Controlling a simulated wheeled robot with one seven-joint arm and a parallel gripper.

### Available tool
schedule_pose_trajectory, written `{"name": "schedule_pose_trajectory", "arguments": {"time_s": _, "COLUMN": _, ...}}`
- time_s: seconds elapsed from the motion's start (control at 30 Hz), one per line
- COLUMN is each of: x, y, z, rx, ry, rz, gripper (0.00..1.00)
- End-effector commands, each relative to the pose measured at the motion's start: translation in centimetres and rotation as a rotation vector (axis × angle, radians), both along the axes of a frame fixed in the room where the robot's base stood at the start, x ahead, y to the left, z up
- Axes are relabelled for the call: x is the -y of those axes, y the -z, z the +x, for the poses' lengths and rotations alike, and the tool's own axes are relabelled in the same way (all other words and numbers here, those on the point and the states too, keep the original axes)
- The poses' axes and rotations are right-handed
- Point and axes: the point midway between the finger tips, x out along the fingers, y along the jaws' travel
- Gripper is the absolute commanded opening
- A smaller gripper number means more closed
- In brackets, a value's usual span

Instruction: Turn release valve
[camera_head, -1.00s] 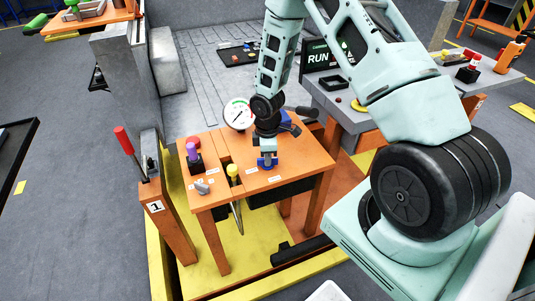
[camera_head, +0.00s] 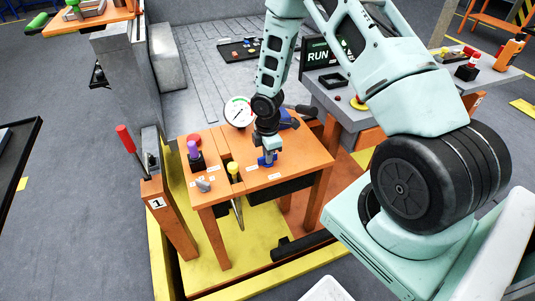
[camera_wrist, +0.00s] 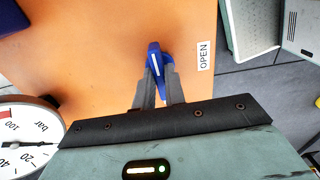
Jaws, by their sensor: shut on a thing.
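The release valve is a blue handle with a white line (camera_wrist: 156,62) on the orange table top. It also shows in the head view (camera_head: 267,159), partly covered by my gripper. My gripper (camera_wrist: 158,88) points down at the table and is shut on the blue handle, with one grey finger on each side. An "OPEN" label (camera_wrist: 205,54) lies on the table to the right of the handle in the wrist view. The handle's white line runs nearly parallel to the label's long side. The valve's base is hidden beneath the handle.
A round pressure gauge (camera_head: 238,112) stands behind the table top. A yellow knob (camera_head: 233,169), a purple knob (camera_head: 193,149) and a grey knob (camera_head: 203,185) stand on its left part. A red-handled lever (camera_head: 125,139) stands further left.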

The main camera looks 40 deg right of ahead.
Motion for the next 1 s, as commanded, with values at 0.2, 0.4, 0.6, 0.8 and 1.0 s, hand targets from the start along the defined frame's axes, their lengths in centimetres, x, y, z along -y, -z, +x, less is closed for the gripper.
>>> {"name": "schedule_pose_trajectory", "arguments": {"time_s": 0.2, "x": 0.0, "y": -0.1, "z": 0.1, "rx": 0.002, "ry": -0.002, "rz": -0.001, "gripper": 0.34}}
{"name": "schedule_pose_trajectory", "arguments": {"time_s": 0.4, "x": 0.0, "y": 0.0, "z": 0.0, "rx": 0.001, "ry": -0.001, "rz": 0.000, "gripper": 0.34}}
{"name": "schedule_pose_trajectory", "arguments": {"time_s": 0.6, "x": 0.0, "y": -0.8, "z": 0.1, "rx": 0.003, "ry": 0.001, "rz": 0.000, "gripper": 0.34}}
{"name": "schedule_pose_trajectory", "arguments": {"time_s": 0.8, "x": 0.1, "y": -4.3, "z": 0.2, "rx": 0.006, "ry": 0.004, "rz": 0.000, "gripper": 0.34}}
{"name": "schedule_pose_trajectory", "arguments": {"time_s": 1.0, "x": 0.1, "y": -9.1, "z": 0.1, "rx": 0.006, "ry": 0.002, "rz": -0.001, "gripper": 0.34}}
